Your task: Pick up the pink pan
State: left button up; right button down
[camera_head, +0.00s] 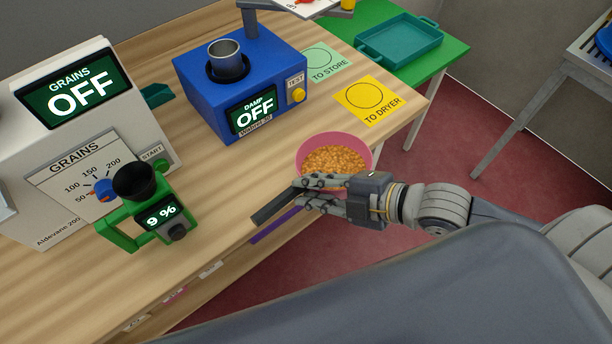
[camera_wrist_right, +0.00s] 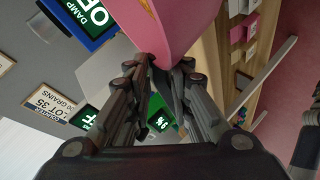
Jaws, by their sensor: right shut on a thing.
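The pink pan (camera_head: 349,138) is a round pink dish filled with orange-brown grains, near the front edge of the wooden bench in the head view. A dark handle (camera_head: 270,206) sticks out to the left of my right gripper (camera_head: 312,192). My right gripper is shut on the pan's handle, in front of the bowl. In the right wrist view, the pink side of the pan (camera_wrist_right: 183,25) is at the top, just beyond my right gripper's fingers (camera_wrist_right: 160,75). Whether the pan touches the bench is hard to tell. My left gripper is not in view.
A blue damp meter (camera_head: 205,105) reading OFF, a green 9 % device (camera_head: 150,222) and a white grain counter (camera_head: 60,150) stand on the bench (camera_head: 250,180). A yellow TO DRYER card (camera_head: 367,101) lies behind the pan. A teal tray (camera_head: 400,45) sits on a green table.

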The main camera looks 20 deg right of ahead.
jog(key=shift+s+r, duration=0.2)
jog(key=shift+s, duration=0.5)
jog(key=shift+s+d+p, duration=0.2)
jog(key=shift+s+p, duration=0.75)
jog(key=shift+s, duration=0.15)
